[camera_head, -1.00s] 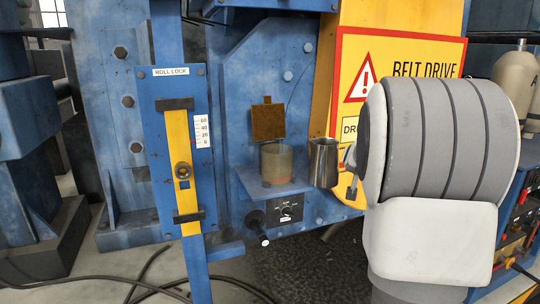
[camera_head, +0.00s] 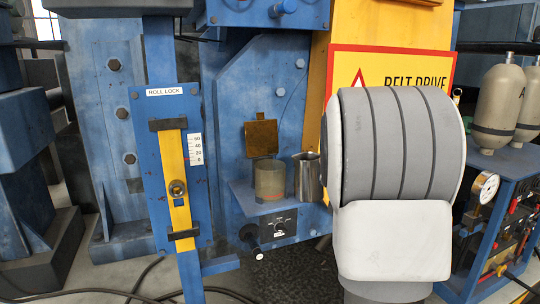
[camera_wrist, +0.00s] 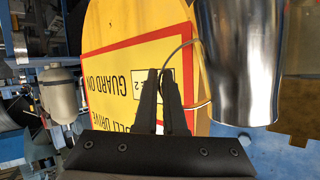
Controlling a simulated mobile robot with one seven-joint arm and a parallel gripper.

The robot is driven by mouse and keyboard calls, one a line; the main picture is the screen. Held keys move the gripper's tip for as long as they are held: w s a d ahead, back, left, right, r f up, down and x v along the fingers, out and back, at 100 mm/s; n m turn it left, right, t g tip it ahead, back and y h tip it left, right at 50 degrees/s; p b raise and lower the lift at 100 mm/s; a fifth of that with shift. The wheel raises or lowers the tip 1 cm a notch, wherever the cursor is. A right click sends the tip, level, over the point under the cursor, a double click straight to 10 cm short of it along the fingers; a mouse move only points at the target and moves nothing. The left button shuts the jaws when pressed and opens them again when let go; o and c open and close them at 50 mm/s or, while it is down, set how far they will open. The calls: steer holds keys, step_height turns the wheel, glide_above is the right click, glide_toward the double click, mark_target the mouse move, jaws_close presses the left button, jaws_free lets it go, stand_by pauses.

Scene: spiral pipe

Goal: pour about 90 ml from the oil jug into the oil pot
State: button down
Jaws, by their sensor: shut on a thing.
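The oil jug (camera_head: 308,178) is a shiny metal pitcher, upright, just right of the oil pot in the head view. It also shows large at the upper right of the wrist view (camera_wrist: 238,60). The oil pot (camera_head: 269,182) is a cloudy cylinder with a red line low on it. It stands on a blue shelf with its brown lid (camera_head: 261,138) raised behind. My gripper (camera_wrist: 161,75) is shut on the jug's thin handle in the wrist view; my arm hides it in the head view. The liquid inside the jug is not visible.
The blue shelf (camera_head: 240,192) juts from the blue machine, with a knob panel (camera_head: 279,226) below. Left is the roll lock plate (camera_head: 174,170) with a yellow bar. A belt drive sign (camera_head: 390,68) stands behind my arm. Grey bottles (camera_head: 496,100) stand at right.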

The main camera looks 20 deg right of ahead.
steer(key=r+p, duration=0.2)
steer(key=p, duration=0.2)
steer(key=shift+w+a+r+n, duration=0.25)
steer(key=shift+a+r+n, duration=0.05)
steer(key=shift+r+n, duration=0.1)
steer(key=shift+n+g+h, duration=0.3)
steer(key=shift+n+h, duration=0.2)
steer(key=shift+n, duration=0.1)
steer(key=r+p, duration=0.2)
steer(key=p, duration=0.1)
steer(key=r+p, duration=0.2)
steer(key=p, duration=0.1)
steer(key=a+r+p, duration=0.1)
steer(key=r+p, duration=0.1)
steer(key=p, duration=0.2)
steer(key=shift+w, duration=0.4)
steer(key=w+a+r+n+g+h+p, duration=0.1)
steer(key=w+a+r+n+h+p, duration=0.2)
steer(key=p, duration=1.4)
steer(key=shift+w+a+r+n+h+p, duration=0.4)
steer(key=shift+w+a+r+n, duration=0.45)
steer(key=shift+a+r+n, duration=0.8)
steer(key=shift+w+a+n+p, duration=0.45)
steer(key=shift+n+p, duration=0.2)
steer(key=shift+n, duration=0.1)
steer(key=shift+w+a+r+h, duration=0.15)
steer(key=shift+r+h, duration=0.05)
steer(key=shift+h, duration=0.2)
